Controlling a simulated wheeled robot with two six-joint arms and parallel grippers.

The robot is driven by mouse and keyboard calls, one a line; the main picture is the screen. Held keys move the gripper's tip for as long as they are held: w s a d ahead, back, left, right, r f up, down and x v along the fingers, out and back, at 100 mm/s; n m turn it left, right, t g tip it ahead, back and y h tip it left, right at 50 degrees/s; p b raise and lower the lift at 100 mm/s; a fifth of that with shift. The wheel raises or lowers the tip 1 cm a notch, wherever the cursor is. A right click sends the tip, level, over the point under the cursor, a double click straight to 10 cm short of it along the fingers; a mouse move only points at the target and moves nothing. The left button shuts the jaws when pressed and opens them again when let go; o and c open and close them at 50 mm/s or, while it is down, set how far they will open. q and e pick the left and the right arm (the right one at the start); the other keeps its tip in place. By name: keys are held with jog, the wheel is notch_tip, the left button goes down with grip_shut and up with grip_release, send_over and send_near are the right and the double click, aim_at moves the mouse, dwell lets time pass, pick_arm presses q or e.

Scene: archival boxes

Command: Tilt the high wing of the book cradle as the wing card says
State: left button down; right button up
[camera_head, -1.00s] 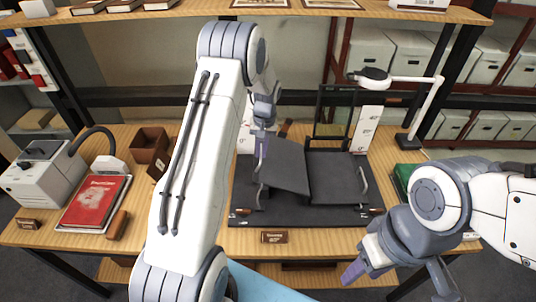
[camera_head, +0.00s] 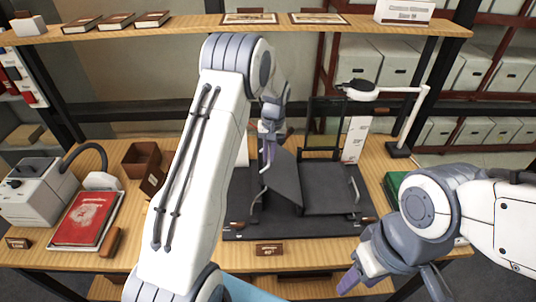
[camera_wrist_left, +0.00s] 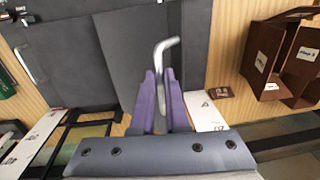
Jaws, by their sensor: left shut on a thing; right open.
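The book cradle is a dark grey base (camera_head: 300,222) with two wings on the table. Its left wing (camera_head: 284,178) is tilted up steeply; its right wing (camera_head: 328,192) lies nearly flat. My left gripper (camera_head: 267,158) is shut on the left wing's silver bent handle (camera_head: 264,180). In the left wrist view, the purple fingers (camera_wrist_left: 158,100) close around that handle (camera_wrist_left: 163,58). A small brown card (camera_head: 268,248) stands at the cradle's front; its lettering is too small to read surely. My right gripper (camera_head: 378,278) is open and empty near the front right of the table.
A white scale card (camera_head: 355,140) and a dark frame (camera_head: 323,128) stand behind the cradle. A white lamp (camera_head: 400,135) stands at the back right. A red book (camera_head: 84,220), brown boxes (camera_head: 142,158) and a grey machine (camera_head: 38,190) are at left.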

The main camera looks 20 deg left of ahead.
pick_arm(q)
jog(key=c, duration=1.1)
grip_release()
jog(key=shift+d+f, duration=0.2)
jog(key=shift+f, duration=0.1)
jog(key=shift+o, duration=0.9)
jog(key=shift+a+r, duration=0.1)
notch_tip(320, 180, up, 10)
jog(key=b, duration=0.3)
jog(key=shift+w+d+r, duration=0.15)
jog(key=shift+d+r, duration=0.1)
jog(key=shift+d, duration=0.15)
